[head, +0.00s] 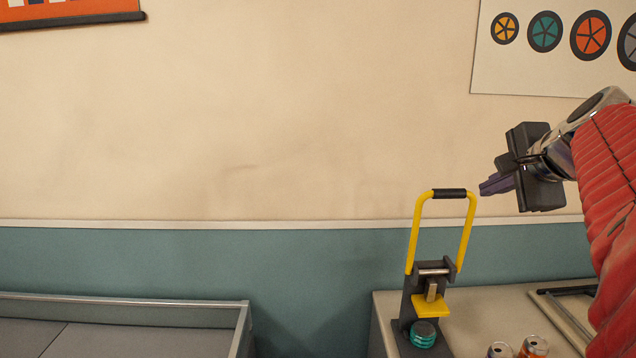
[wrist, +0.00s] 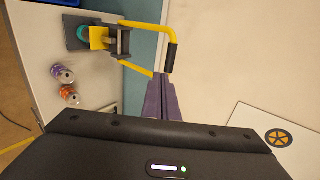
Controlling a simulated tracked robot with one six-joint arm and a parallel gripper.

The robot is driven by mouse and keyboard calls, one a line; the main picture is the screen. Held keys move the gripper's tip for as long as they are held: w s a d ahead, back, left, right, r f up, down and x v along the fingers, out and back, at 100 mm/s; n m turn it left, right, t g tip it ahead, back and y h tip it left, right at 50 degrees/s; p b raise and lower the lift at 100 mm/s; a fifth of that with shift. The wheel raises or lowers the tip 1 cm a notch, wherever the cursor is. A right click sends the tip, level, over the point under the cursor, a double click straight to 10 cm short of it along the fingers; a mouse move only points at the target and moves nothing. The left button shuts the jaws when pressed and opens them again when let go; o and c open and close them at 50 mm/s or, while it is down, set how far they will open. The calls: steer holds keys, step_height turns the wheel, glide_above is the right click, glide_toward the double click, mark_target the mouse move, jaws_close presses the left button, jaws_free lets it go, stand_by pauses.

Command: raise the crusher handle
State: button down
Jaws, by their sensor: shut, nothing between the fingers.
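The can crusher (head: 425,300) stands on a light bench, with a dark frame and a yellow plate. Its yellow handle (head: 412,235) points up, with a black grip (head: 449,193) across the top. A teal can (head: 423,334) sits at the foot of the crusher. My gripper (head: 484,188) is shut and empty, with purple fingers just right of the black grip in the head view. In the wrist view the fingers (wrist: 160,86) are near the handle's grip (wrist: 170,58); I cannot tell whether they touch.
Two cans, one purple (wrist: 62,74) and one orange (wrist: 69,94), stand on the bench (head: 470,310) beside the crusher. A dark frame (head: 570,315) lies to the right. A grey-railed table (head: 120,310) is at the lower left. The wall is behind.

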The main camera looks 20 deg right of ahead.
steer(key=shift+w, duration=0.1)
glide_toward(451, 197)
step_height(451, 197, down, 3)
steer(key=w, duration=0.3)
steer(key=shift+w+d+f, duration=0.15)
steer(key=shift+w+d, duration=0.6)
